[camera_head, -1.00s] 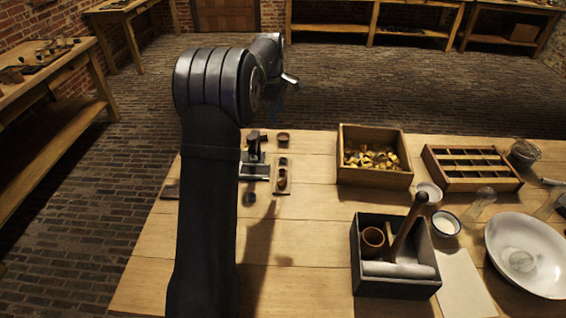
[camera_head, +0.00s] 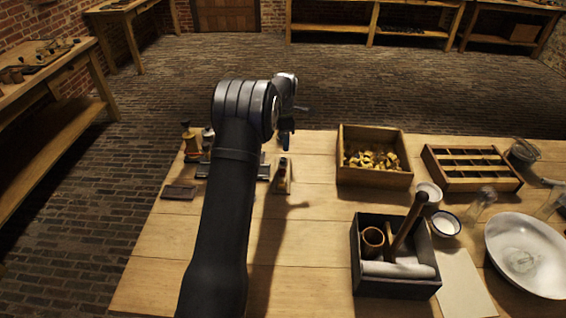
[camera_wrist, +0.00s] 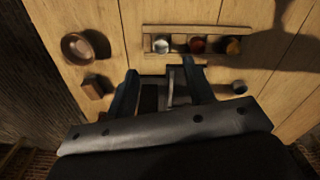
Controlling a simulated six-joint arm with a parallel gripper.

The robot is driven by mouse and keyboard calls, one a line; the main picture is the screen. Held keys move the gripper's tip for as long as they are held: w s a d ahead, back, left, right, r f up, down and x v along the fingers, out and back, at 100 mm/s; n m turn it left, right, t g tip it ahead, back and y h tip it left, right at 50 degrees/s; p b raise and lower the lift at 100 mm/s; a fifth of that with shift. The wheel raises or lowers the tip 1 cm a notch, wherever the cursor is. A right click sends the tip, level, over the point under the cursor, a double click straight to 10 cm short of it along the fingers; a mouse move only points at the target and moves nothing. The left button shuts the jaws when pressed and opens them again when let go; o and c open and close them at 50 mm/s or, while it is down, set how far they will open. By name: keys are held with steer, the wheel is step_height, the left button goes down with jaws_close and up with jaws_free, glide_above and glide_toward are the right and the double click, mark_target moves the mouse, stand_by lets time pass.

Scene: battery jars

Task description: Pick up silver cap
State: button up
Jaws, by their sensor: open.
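A round silver cap (camera_wrist: 163,44) sits at the left end of a narrow wooden rack (camera_wrist: 180,30), beside a reddish round piece (camera_wrist: 197,45) and an amber one (camera_wrist: 232,45). My gripper (camera_wrist: 160,72) is open, its two dark fingers pointing toward the rack, with the cap beyond the fingertips. Nothing is visibly held. In the head view my gripper (camera_head: 287,140) hangs just beyond the small rack (camera_head: 283,188); the silver cap cannot be made out there.
A dark fixture (camera_wrist: 150,97) shows between the fingers. A wooden box of brass pieces (camera_head: 374,178) stands right of the rack, with clear tabletop between.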

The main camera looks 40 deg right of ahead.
mark_target(283, 161)
steer(key=f, duration=0.8)
steer(key=shift+a+f, duration=0.1)
steer(key=shift+a, duration=0.1)
steer(key=c, duration=1)
steer(key=shift+c, duration=0.2)
